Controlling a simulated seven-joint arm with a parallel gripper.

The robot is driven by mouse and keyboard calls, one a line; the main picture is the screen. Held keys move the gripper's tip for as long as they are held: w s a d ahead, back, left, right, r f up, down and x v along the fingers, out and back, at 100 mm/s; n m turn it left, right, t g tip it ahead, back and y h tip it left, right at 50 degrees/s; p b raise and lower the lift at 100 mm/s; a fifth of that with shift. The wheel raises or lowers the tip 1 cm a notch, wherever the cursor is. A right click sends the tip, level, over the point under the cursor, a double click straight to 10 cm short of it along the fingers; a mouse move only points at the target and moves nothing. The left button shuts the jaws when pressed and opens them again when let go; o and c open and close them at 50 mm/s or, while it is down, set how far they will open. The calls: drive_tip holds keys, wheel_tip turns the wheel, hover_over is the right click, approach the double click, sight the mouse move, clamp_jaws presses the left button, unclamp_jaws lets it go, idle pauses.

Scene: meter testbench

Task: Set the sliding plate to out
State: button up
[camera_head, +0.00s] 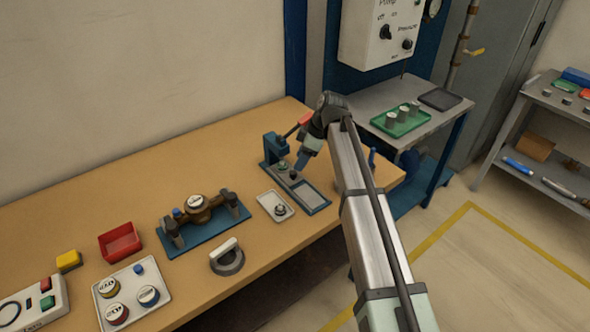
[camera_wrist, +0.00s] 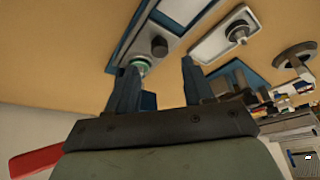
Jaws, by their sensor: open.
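A blue press fixture (camera_head: 268,150) with a red-tipped lever stands on the wooden bench. Its base carries a grey sliding plate with a dark knob (camera_head: 293,175) and a small greenish round piece (camera_head: 283,166). A pale bare strip (camera_head: 311,194) of the base lies toward the bench's front edge. My gripper (camera_head: 301,163) is open just above the plate. In the wrist view, the knob (camera_wrist: 158,46) shows beyond and between the open fingers (camera_wrist: 156,66); the greenish piece (camera_wrist: 140,65) is beside the left finger and partly hidden. I cannot tell whether a finger touches it.
A small white tray (camera_head: 265,199) with a metal part sits left of the fixture. A grey-handled round tool (camera_head: 228,262) and a blue-based pipe assembly (camera_head: 178,243) stand further left. My arm covers the bench's right part. A side table (camera_head: 376,97) stands behind.

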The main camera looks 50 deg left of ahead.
sight(293, 172)
drive_tip(key=shift+x, duration=2.95)
clamp_jaws()
drive_tip(key=shift+d, duration=0.1)
